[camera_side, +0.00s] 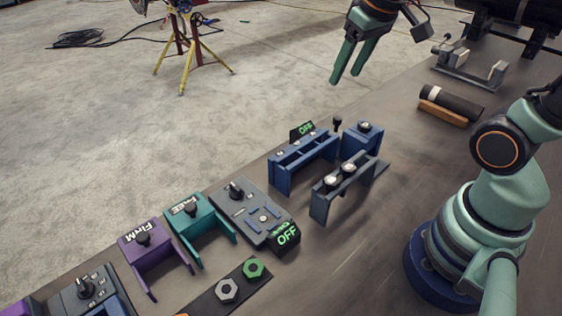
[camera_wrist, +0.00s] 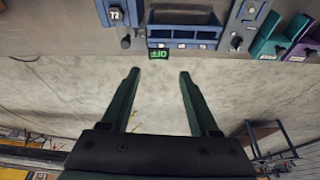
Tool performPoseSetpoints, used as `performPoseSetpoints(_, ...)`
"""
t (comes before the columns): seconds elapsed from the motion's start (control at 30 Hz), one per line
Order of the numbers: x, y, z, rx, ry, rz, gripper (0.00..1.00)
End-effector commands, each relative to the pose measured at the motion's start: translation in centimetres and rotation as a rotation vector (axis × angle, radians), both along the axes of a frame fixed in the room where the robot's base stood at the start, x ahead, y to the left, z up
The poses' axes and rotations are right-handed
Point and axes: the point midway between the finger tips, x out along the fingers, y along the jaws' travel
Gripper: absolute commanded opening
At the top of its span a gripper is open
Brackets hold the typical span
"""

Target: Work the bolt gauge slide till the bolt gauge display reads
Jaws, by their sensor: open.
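Two devices carry small displays, and I cannot tell for sure which is the bolt gauge. A blue open frame (camera_side: 283,172) has a tilted display (camera_side: 302,130) reading OFF in green. A dark grey panel (camera_side: 243,207) with a black knob and small bars has a display (camera_side: 287,234) that also reads OFF. My gripper (camera_side: 346,78) is open and empty, raised behind the blue frame and clear of it. In the wrist view my gripper (camera_wrist: 160,75) is open below the blue frame (camera_wrist: 205,33), whose OFF display (camera_wrist: 159,54) lies just ahead of the fingertips.
A blue block (camera_side: 364,137) and a grey stand (camera_side: 320,208) are close to the blue frame. Teal (camera_side: 214,228) and purple (camera_side: 143,250) brackets stand left of the grey panel. Green and grey nuts (camera_side: 228,290) lie on a dark strip. The bench's right middle is mostly clear.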

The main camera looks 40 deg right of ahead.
Motion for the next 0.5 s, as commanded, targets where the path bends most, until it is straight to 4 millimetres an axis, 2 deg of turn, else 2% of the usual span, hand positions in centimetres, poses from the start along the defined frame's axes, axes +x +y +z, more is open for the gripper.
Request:
performPoseSetpoints(0.1, 2.1, -2.1, -0.8, 0.009, 0.086, -0.047, 0.61)
performPoseSetpoints(0.3, 5.0, -5.8, -2.9, 0.031, 0.210, -0.113, 0.61)
performPoseSetpoints(0.5, 6.7, -8.7, -5.2, 0.054, 0.298, -0.160, 0.61)
